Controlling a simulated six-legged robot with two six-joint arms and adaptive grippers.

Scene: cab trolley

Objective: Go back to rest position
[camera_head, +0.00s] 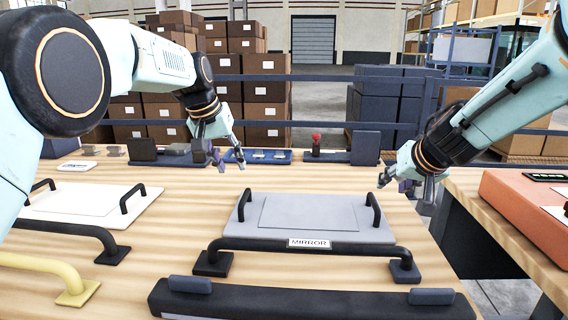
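My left gripper (230,160) hangs above the back of the wooden table, in front of a blue tray (262,157). Its fingers are apart and nothing shows between them. My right gripper (404,190) hangs near the table's right edge, just right of the grey panel with two black handles (310,217). Its fingers look apart and I see nothing held. Both arms are raised over the table and bent, with the grippers pointing down.
A black handle bar labelled MIRROR (310,243) lies in front of the grey panel, and a dark bar (310,302) lies nearest. A white panel (85,205) and a yellow handle (45,270) are at left. An orange case (530,215) sits on the right table, across a gap.

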